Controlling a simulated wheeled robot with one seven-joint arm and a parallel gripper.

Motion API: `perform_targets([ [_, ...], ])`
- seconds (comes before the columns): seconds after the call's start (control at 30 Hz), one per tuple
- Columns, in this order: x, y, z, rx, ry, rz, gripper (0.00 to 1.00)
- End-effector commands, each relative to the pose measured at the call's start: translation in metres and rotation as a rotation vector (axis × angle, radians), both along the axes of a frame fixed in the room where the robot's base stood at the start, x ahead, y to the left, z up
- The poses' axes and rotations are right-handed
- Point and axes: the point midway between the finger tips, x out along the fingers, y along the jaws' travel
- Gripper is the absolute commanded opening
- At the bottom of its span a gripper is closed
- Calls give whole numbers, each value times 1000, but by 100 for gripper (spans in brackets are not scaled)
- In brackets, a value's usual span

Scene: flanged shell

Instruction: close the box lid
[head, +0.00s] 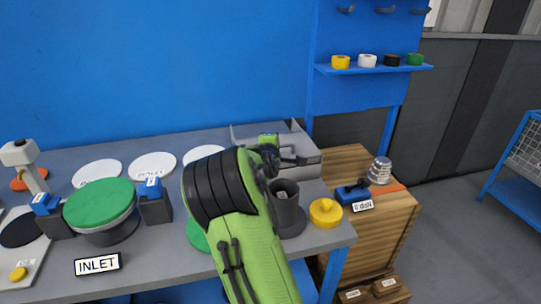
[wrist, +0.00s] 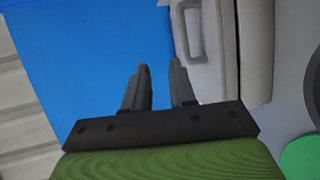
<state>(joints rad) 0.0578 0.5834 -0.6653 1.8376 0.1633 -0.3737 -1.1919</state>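A grey box (head: 303,145) stands at the back right of the table, partly hidden behind my arm and gripper. In the wrist view, its light grey side (wrist: 210,75) carries a loop handle (wrist: 187,32), and a ridge runs alongside. I cannot tell from these views how far the lid stands open. My gripper (head: 290,160) is over the box's near side in the head view. In the wrist view, my gripper (wrist: 161,85) has its two dark fingers apart with nothing between them. The right finger is close to the handle side; I cannot tell whether it touches.
A wooden crate (head: 365,230) is right of the table. A green-topped round part (head: 99,203) and white discs lie left. The blue wall is behind.

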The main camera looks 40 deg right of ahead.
Motion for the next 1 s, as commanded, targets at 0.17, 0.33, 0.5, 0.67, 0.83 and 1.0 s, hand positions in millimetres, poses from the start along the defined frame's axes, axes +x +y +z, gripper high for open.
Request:
perform_targets([
  [0.17,-9,12,2,1,0,2,25],
  [0.33,-17,22,4,2,1,1,25],
  [0.5,-26,33,6,2,1,2,25],
  [0.67,-33,43,9,3,1,1,25],
  [0.83,-41,52,11,3,2,1,25],
  [1.0,-42,53,11,1,2,0,25],
])
